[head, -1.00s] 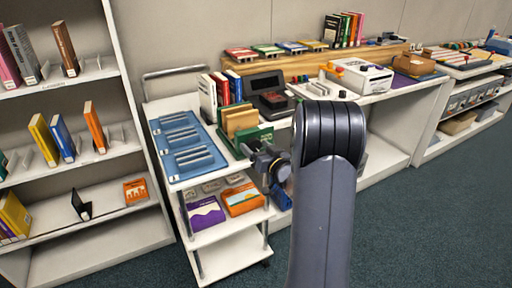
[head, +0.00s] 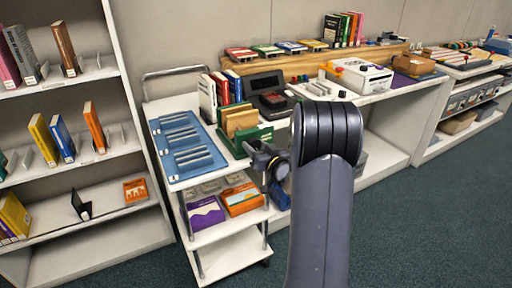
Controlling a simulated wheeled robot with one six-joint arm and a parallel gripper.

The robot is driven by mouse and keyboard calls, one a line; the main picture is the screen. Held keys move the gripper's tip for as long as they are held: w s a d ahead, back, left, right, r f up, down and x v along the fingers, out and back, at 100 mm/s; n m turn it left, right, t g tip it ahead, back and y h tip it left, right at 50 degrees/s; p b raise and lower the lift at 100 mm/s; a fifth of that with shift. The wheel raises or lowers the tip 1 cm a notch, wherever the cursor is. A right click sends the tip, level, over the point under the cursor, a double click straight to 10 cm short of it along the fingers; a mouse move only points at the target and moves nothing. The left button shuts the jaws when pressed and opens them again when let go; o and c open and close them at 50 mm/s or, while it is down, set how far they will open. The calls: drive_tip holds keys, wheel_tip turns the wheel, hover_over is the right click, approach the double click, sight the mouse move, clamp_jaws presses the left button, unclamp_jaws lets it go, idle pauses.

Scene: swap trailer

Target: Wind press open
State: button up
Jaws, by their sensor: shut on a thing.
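The press (head: 248,136), green with tan boards upright in it, stands on the top shelf of a white cart, at its right front corner. My gripper (head: 252,148) is at the press's near side, small and dark in the head view. It is shut on the press's handle, which is mostly hidden by the jaws and wrist. My grey arm fills the middle foreground and hides the area to the right of the wrist.
A blue tray (head: 157,124) with grey bars lies left of the press on the cart (head: 213,260). Several books (head: 207,98) stand behind the press. A white counter (head: 385,97) with devices is to the right. A bookshelf (head: 135,150) is on the left. Carpet (head: 420,230) is clear at right.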

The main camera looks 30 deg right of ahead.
drive_tip(key=shift+n+b, duration=0.3)
drive_tip(key=shift+b, duration=0.05)
drive_tip(key=shift+f+n+b, duration=0.15)
drive_tip(key=shift+n+b, duration=0.75)
drive_tip(key=shift+b, duration=0.15)
drive_tip(key=n+b, duration=0.3)
drive_tip(key=shift+n, duration=0.3)
drive_tip(key=n+b, duration=0.3)
drive_tip(key=shift+a+g, duration=0.15)
drive_tip(key=shift+g, duration=0.15)
drive_tip(key=n+b, duration=0.3)
drive_tip(key=shift+n+h, duration=0.3)
drive_tip(key=shift+n, duration=0.1)
drive_tip(key=n+b, duration=0.6)
drive_tip(key=shift+a+f+n+h, duration=0.1)
drive_tip(key=shift+f+n+h, duration=0.05)
drive_tip(key=shift+n+h, duration=0.25)
drive_tip(key=n+b, duration=0.3)
drive_tip(key=shift+n+h+b, duration=0.4)
drive_tip(key=shift+n+b, duration=0.75)
drive_tip(key=shift+n, duration=0.35)
